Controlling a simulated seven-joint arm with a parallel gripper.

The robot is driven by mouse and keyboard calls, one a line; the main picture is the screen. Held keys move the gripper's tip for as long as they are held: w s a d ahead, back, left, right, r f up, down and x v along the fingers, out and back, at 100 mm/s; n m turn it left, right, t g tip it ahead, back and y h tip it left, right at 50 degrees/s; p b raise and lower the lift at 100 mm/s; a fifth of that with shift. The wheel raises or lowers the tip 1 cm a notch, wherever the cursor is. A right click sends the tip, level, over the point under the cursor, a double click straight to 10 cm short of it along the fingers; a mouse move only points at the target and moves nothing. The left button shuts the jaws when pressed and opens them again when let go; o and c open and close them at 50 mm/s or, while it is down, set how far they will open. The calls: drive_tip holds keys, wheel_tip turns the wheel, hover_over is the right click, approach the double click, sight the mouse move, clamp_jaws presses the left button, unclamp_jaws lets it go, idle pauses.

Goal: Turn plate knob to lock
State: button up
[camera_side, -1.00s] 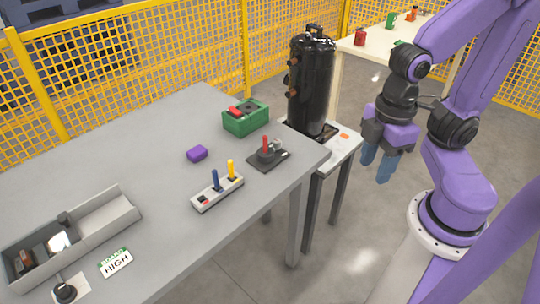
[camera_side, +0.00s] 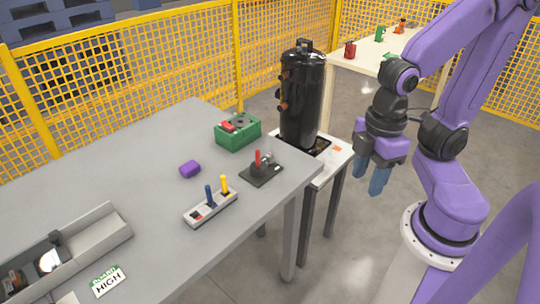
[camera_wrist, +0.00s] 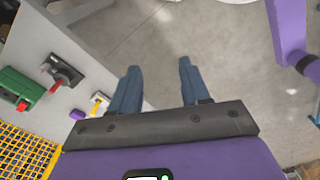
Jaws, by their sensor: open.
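A black cylindrical compressor (camera_side: 302,98) stands upright on a small white-topped stand (camera_side: 320,172) beyond the grey table's right end. A small orange piece (camera_side: 337,148) lies on the stand's top to the right of the compressor; I cannot tell whether it is the plate knob. My gripper (camera_side: 369,186) hangs fingers down in free air to the right of the stand, touching nothing. Its two blue fingers are apart and empty, also in the wrist view (camera_wrist: 158,68), with only bare floor between them.
The grey table (camera_side: 120,165) carries a green box (camera_side: 238,133), a red-handled lever (camera_side: 260,172), a switch block (camera_side: 210,208), a purple block (camera_side: 189,169), a grey tray (camera_side: 100,238) and a HIGH card (camera_side: 108,281). Yellow mesh fencing (camera_side: 130,70) and a cream table (camera_side: 375,55) stand behind.

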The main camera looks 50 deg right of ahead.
drive_tip(key=shift+c, duration=0.2)
drive_tip(key=w+a+r+n, duration=0.1)
drive_tip(key=w+a+n, duration=0.25)
drive_tip(key=w, duration=0.65)
drive_tip(key=n, duration=1.1)
hover_over(270, 155)
wheel_tip(270, 155, down, 5)
wheel_tip(270, 155, down, 17)
drive_tip(key=shift+f, duration=0.2)
